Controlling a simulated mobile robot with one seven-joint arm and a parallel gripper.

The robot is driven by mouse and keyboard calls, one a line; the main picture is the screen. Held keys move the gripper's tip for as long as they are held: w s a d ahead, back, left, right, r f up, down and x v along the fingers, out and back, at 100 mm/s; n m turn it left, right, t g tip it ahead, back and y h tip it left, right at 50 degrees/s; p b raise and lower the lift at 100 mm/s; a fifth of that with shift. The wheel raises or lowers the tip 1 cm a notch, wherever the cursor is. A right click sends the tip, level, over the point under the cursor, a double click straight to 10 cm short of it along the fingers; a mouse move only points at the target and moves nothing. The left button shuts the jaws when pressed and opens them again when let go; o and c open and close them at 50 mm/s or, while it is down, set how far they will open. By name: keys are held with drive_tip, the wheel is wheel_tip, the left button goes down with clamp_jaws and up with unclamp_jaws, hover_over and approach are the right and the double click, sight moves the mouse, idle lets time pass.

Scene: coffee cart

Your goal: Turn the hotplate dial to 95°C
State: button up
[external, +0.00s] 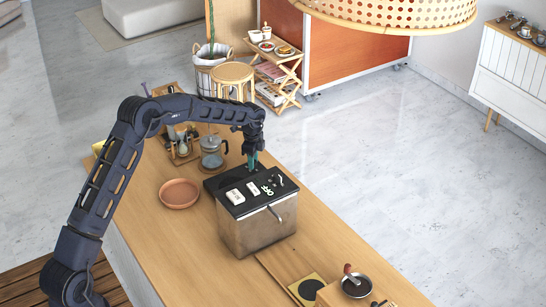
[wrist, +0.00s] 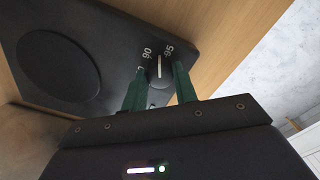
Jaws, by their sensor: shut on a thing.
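The hotplate (wrist: 105,25) is a black slab with a round heating plate (wrist: 58,66) at left in the wrist view. Its dial (wrist: 159,72) is a small dark knob with a white pointer line, near the slab's edge. The pointer lies between the printed 90 and 95 marks. Another number to the left is mostly hidden by a finger. My gripper (wrist: 158,88) has its green fingers on either side of the dial, shut on it. In the external view my gripper (external: 252,160) reaches down to the dark hotplate (external: 214,184), partly hidden behind a metal box.
The metal box (external: 255,233) with a black top stands close in front of the hotplate. A glass kettle (external: 211,154) and a terracotta dish (external: 179,194) are to the left. A pan (external: 356,286) sits at front right.

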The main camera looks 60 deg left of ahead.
drive_tip(key=m, duration=0.4)
drive_tip(key=shift+r+m, duration=0.1)
drive_tip(key=shift+m, duration=0.3)
idle(0.4)
drive_tip(key=o, duration=1)
drive_tip(key=shift+c, duration=0.2)
wheel_tip(320, 180, up, 11)
